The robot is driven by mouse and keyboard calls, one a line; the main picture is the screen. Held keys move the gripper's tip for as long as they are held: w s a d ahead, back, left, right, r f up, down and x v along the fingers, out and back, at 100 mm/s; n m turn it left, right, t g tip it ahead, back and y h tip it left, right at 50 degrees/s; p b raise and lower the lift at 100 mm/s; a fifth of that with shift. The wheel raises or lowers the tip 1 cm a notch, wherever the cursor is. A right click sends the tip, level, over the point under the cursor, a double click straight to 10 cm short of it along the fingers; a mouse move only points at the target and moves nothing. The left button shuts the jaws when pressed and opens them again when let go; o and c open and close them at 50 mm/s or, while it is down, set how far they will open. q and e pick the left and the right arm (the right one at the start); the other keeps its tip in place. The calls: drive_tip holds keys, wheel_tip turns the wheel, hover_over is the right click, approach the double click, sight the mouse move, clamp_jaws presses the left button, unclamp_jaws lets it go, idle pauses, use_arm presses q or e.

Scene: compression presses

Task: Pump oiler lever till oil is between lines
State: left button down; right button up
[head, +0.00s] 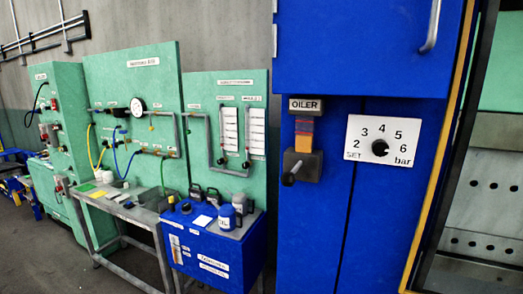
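Neither of my grippers shows in the head view, and nothing touches the lever.
A white dial plate (382,142) marked in bar is right of the oiler. A blue door with a handle (431,28) is above. An open bay with a yellow edge is at right. A blue cabinet (212,250) with bottles and green panels (134,80) stand left.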

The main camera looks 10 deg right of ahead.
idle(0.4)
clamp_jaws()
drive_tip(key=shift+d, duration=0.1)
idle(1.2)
